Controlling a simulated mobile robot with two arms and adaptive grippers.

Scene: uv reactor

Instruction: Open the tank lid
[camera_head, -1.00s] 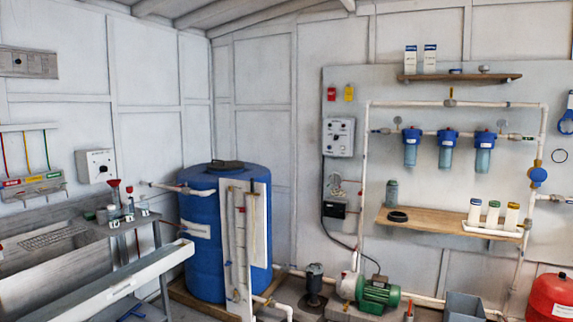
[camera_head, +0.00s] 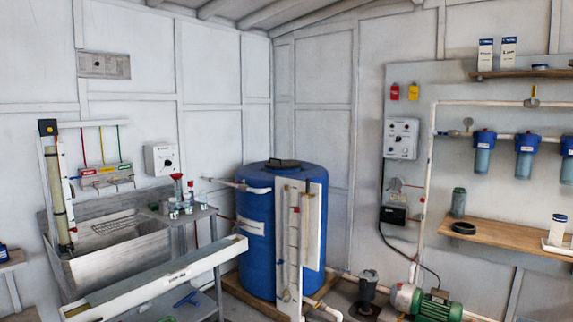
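The blue tank (camera_head: 257,232) stands upright in the room's corner, a little left of centre in the head view. Its dark lid (camera_head: 283,163) sits on top and looks closed. A white panel with pipes (camera_head: 290,245) stands in front of the tank's right side. Neither of my grippers shows in the head view, so I cannot see whether they are open or shut.
A long white channel (camera_head: 165,281) and a metal sink (camera_head: 110,262) stand left of the tank. A small table with bottles (camera_head: 186,209) is close to its left. A green pump (camera_head: 438,308) and a wooden shelf (camera_head: 500,234) are to the right.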

